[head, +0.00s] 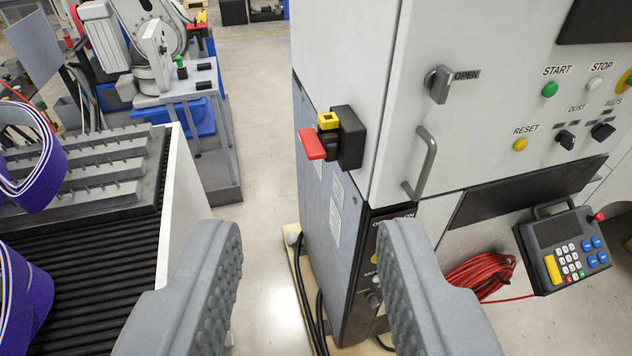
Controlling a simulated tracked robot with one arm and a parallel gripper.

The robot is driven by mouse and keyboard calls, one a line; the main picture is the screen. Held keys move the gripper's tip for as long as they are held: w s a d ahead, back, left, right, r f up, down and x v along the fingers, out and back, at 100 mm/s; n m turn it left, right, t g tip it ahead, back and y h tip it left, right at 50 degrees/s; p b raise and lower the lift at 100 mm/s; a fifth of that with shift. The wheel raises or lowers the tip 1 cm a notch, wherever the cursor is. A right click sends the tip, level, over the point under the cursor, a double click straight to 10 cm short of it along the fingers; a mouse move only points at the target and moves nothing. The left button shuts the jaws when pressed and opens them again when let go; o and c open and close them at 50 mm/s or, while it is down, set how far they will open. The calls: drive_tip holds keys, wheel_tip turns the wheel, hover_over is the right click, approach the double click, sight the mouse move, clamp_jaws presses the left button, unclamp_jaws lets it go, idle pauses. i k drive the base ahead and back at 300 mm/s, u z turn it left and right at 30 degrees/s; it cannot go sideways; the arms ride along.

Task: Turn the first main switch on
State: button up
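A main switch (313,144) with a red handle, a yellow piece and a black box behind it sits on the left side face of a white and grey machine cabinet (350,60). The red handle sticks out to the left. My gripper (315,265) is in the lower part of the picture, with its two grey textured fingers wide apart. Nothing is between the fingers but floor and the lower cabinet behind. The switch lies above and beyond the fingertips, and the fingers do not touch it.
The cabinet front has a door handle (422,163), an OPEN knob (439,85) and several buttons. A keypad pendant (566,247) and a coiled red cable (484,273) hang at right. A ribbed conveyor (95,235) with purple belts stands at left. Floor shows between conveyor and cabinet.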

sight(319, 144)
drive_tip(key=k, duration=0.75)
drive_tip(key=z, duration=1.4)
drive_tip(key=i, duration=1.35)
drive_tip(key=u, duration=2.05)
drive_tip(key=i, duration=1)
drive_tip(key=z, duration=0.15)
